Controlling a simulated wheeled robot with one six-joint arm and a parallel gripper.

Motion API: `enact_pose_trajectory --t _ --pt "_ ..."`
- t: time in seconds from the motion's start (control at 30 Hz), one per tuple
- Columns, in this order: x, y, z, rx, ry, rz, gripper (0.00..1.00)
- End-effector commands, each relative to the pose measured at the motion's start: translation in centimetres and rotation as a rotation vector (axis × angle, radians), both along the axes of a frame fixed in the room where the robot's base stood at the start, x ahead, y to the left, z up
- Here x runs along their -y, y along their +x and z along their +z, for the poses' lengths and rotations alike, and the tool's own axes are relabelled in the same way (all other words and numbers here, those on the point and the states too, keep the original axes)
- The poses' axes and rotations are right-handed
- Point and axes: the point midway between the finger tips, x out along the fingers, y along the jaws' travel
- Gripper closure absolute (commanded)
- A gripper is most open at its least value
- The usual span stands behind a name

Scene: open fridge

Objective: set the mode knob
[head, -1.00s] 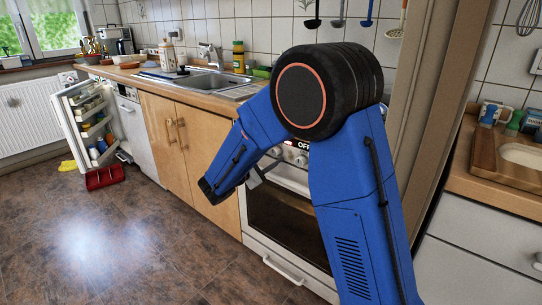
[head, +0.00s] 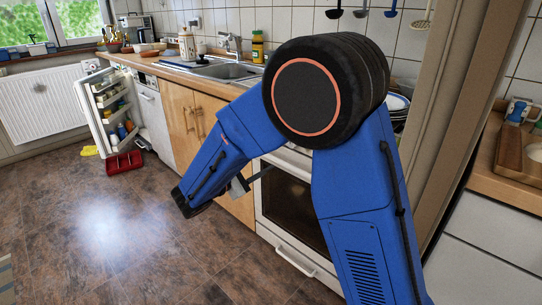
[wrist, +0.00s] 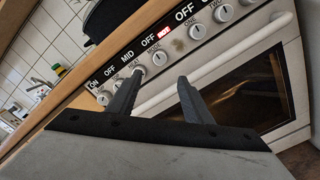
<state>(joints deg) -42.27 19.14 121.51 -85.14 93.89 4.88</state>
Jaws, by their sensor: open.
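The oven's control panel (wrist: 172,32) runs diagonally across the wrist view. It carries a row of round knobs, with labels such as ON, MID and OFF and one red label. A knob (wrist: 158,58) with small lettering beside it that seems to read MODE is just beyond my fingers. My gripper (wrist: 158,76) is open and empty, its two dark fingers pointing at the panel. The left fingertip overlaps the area by another knob (wrist: 139,71); I cannot tell if they touch. In the head view my arm hides the panel and most of the gripper.
The oven door (head: 292,205) with its long handle lies below the panel. A small open fridge (head: 92,112) stands far left, with a red bin (head: 124,162) on the floor before it. A counter (head: 505,190) is at right. The floor at left is mostly clear.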

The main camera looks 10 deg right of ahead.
Motion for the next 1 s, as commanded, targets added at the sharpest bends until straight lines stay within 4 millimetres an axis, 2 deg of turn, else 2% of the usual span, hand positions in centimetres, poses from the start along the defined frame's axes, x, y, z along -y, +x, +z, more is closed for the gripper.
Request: enact_pose_trajectory --t 0.1,0.3,0.7,0.77,0.87,1.0 --pt "-1.5 -1.0 0.0 0.0 0.0 0.003 0.54" --pt "-2.6 -1.8 0.0 0.0 -0.001 0.001 0.54" --pt "-2.5 -2.0 0.0 -0.001 0.003 -0.003 0.54" --pt "-1.9 -2.2 0.2 -0.004 0.014 -0.014 0.54" --pt "0.3 -2.8 0.5 -0.017 0.057 -0.054 0.54" --pt "5.4 -4.9 1.0 -0.046 0.173 -0.152 0.54"
